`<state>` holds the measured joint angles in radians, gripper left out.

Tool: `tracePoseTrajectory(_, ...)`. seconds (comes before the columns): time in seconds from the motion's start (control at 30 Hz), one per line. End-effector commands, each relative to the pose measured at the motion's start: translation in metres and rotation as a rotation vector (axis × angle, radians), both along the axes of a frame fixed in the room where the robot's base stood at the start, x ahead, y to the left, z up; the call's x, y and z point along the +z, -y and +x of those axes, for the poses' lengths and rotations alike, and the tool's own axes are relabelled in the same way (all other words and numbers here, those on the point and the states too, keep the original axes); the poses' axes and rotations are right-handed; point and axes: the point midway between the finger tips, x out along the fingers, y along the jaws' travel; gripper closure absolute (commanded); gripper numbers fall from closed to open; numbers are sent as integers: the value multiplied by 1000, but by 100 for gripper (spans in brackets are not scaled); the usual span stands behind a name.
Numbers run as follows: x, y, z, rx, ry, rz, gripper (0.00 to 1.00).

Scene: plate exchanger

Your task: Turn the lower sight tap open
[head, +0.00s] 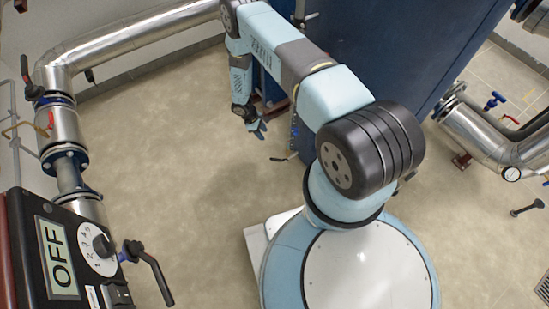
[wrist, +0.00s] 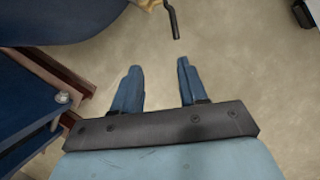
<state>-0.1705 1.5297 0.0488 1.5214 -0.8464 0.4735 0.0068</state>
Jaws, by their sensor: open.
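My gripper (head: 258,128) is open and empty, hanging beside the blue exchanger. In the wrist view its two blue fingers (wrist: 158,68) stand apart with bare floor showing between them. A tap's black lever (wrist: 172,22) with a brass body (wrist: 149,3) shows at the top of the wrist view, beyond the fingertips and not touching them. In the head view a small dark lever (head: 283,158) sticks out low by the exchanger's edge, a little below and right of my gripper; it looks like the lower sight tap. Its body is hard to make out.
The blue exchanger (head: 395,45) stands behind my arm. Its blue frame and a bolt (wrist: 62,98) are close on the left in the wrist view. A control box reading OFF (head: 60,258) and insulated pipes (head: 130,42) stand at left. The floor (head: 180,140) between is clear.

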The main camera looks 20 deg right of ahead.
Motion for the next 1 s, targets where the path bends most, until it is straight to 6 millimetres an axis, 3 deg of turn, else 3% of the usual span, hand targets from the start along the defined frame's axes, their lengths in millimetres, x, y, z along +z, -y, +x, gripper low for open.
tracePoseTrajectory(0.1, -30, 0, -20, 22, -25, 3, 57)
tracePoseTrajectory(0.2, -43, 0, -29, 34, -36, 5, 57)
tracePoseTrajectory(0.47, -60, 5, -36, 39, -43, 6, 57)
tracePoseTrajectory(1.0, -136, 32, -52, 37, -42, 6, 57)
